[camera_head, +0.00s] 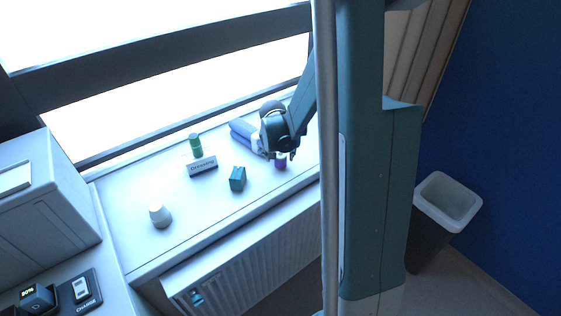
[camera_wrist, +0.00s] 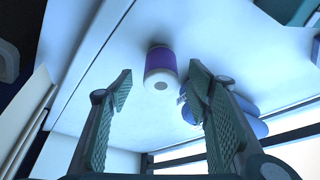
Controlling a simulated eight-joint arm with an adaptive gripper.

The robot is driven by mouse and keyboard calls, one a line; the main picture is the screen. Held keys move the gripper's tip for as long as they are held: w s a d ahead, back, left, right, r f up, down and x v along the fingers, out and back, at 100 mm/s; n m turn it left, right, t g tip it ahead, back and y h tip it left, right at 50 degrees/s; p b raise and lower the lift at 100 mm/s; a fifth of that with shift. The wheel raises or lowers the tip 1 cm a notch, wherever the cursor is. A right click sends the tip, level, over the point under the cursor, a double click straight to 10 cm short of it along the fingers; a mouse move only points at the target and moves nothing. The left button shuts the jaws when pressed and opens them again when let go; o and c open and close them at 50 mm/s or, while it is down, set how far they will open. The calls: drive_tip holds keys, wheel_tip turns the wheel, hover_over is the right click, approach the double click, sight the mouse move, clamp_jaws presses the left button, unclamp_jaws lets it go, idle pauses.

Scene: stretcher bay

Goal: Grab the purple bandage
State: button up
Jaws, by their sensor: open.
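The purple bandage (camera_head: 280,163) is a small roll on the white counter in the head view, right below my gripper, which partly covers it. In the wrist view the bandage (camera_wrist: 161,66) shows a purple band and a white end, ahead of the fingertips and between their lines. My gripper (camera_wrist: 160,88) is open and empty, with one green-padded finger to each side. The bandage looks apart from both fingers. In the head view my gripper (camera_head: 282,154) is small and its fingers are hard to make out.
A blue-grey rolled item (camera_head: 241,130) lies close behind the bandage. A bin (camera_head: 447,201) is at the right.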

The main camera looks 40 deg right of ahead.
drive_tip(key=shift+f, duration=0.1)
idle(0.3)
drive_tip(key=shift+b+x, duration=0.3)
drive_tip(key=shift+x, duration=2.25)
drive_tip(key=shift+w, duration=0.1)
drive_tip(key=shift+c, duration=0.3)
drive_tip(key=c, duration=0.9)
